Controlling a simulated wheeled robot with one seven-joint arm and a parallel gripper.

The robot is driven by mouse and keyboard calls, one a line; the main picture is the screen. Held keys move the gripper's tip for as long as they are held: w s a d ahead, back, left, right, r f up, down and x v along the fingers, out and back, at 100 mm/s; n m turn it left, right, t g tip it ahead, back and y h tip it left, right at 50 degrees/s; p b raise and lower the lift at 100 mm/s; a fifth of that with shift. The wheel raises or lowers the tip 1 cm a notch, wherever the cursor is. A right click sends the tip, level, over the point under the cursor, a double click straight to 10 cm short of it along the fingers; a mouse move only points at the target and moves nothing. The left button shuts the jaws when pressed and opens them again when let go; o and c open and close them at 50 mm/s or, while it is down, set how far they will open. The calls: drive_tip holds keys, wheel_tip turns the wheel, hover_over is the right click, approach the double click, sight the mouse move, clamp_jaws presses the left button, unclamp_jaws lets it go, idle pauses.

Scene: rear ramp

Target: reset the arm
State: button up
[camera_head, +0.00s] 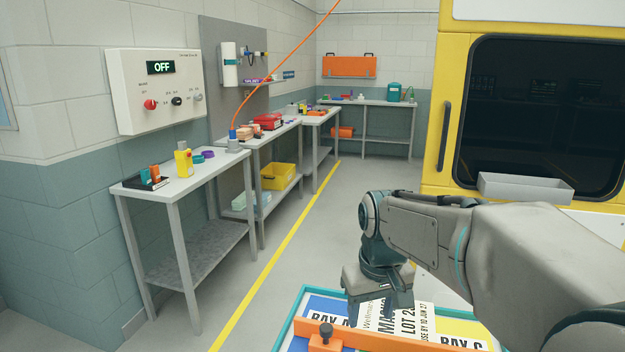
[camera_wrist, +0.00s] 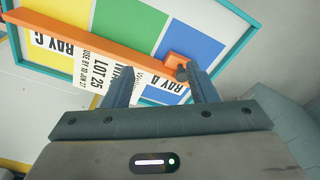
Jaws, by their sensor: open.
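My gripper (camera_wrist: 158,82) is open in the wrist view, its two dark fingers apart with nothing held between them. In the head view my gripper (camera_head: 370,312) points down at the lower middle, over a framed board (camera_head: 297,318) with coloured bay panels. An orange bar (camera_head: 375,336) lies across the board; it also shows in the wrist view (camera_wrist: 90,45). White labels with black print, one reading LOT 25 (camera_wrist: 103,72), lie beside the bar. The fingertips appear close to the bar and labels; I cannot tell whether they touch.
A grey bench (camera_head: 190,190) with small items stands at left, below a wall panel (camera_head: 155,92) reading OFF. More benches run to the back wall. A yellow cabinet (camera_head: 432,150) with a dark window is at right. The floor by the yellow line (camera_head: 275,262) is clear.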

drive_tip(key=s+d+f+m, duration=0.1)
drive_tip(key=s+d+f, duration=0.1)
drive_tip(key=s, duration=0.4)
drive_tip(key=s+d+f+m+t, duration=0.1)
drive_tip(key=s+d+f+m, duration=0.1)
drive_tip(key=s, duration=0.5)
drive_tip(key=shift+s+d+f+p, duration=0.15)
drive_tip(key=shift+s+f+p, duration=0.1)
drive_tip(key=shift+s+p, duration=0.1)
